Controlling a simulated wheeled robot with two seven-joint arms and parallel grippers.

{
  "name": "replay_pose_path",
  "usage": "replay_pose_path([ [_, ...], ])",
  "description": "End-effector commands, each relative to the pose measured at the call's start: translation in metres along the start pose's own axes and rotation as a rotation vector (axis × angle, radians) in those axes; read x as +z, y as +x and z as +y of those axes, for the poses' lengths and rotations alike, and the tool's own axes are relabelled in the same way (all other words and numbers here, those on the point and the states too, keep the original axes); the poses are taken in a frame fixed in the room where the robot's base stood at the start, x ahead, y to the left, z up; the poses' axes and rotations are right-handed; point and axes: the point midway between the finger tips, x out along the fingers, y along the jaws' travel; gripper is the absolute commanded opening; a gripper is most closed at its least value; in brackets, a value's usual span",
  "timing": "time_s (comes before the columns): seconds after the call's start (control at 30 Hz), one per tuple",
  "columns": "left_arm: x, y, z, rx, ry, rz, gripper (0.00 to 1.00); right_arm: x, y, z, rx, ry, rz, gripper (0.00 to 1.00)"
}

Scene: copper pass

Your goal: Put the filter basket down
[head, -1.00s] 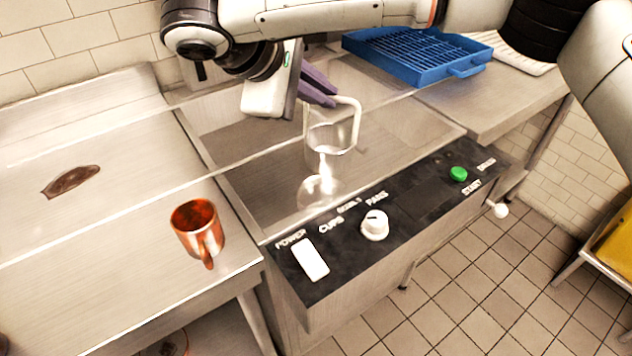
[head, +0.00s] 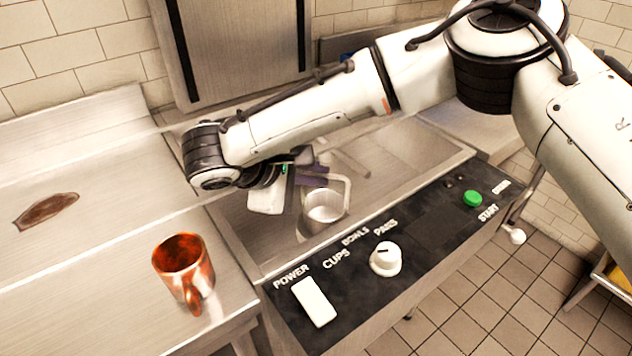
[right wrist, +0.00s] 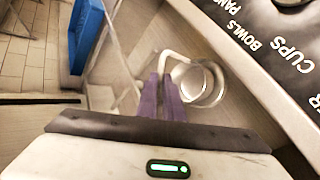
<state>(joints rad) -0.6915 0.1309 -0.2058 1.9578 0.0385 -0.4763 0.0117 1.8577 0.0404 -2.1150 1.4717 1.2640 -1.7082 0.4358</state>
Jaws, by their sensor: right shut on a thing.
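The filter basket (head: 323,208) is a shiny metal cup with a pale looped handle. It is low in the sunken bay of the steel machine behind the control panel. My right gripper (head: 316,176) is shut on its handle with purple fingers. In the right wrist view the fingers (right wrist: 162,100) close on the handle, and the basket (right wrist: 200,82) is just beyond and to the right of them. The basket looks upright. I cannot tell whether its bottom touches the bay floor. My left gripper is not in view.
A copper mug (head: 184,268) stands on the left counter, near a brown stain (head: 46,211). The control panel (head: 430,228) with a white switch, knob and green button runs along the front. A blue rack (right wrist: 86,35) shows in the right wrist view.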

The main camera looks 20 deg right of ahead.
Motion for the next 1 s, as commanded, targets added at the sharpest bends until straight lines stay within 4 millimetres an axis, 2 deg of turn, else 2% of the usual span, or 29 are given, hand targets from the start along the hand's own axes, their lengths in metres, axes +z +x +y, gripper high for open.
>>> replay_pose_path([
  [0.1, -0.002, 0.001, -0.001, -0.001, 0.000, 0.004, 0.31, -0.004, 0.010, -0.013, 0.001, -0.002, -0.001, 0.00],
  [0.43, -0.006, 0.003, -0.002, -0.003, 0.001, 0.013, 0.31, -0.005, 0.013, -0.015, 0.000, 0.001, -0.001, 0.00],
  [0.47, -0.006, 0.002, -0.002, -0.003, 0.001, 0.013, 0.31, -0.005, 0.013, -0.015, 0.000, 0.001, 0.000, 0.12],
  [0.5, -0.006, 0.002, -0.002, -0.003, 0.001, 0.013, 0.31, -0.005, 0.013, -0.015, 0.000, 0.001, 0.000, 0.19],
  [0.57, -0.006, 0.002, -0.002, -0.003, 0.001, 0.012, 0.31, -0.005, 0.013, -0.015, 0.000, 0.001, 0.000, 0.26],
  [0.87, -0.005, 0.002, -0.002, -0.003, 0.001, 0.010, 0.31, -0.005, 0.012, -0.014, 0.001, 0.001, 0.000, 0.26],
  [1.0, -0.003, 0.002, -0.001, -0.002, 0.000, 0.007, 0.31, -0.005, -0.002, -0.014, -0.001, 0.000, 0.002, 0.26],
])
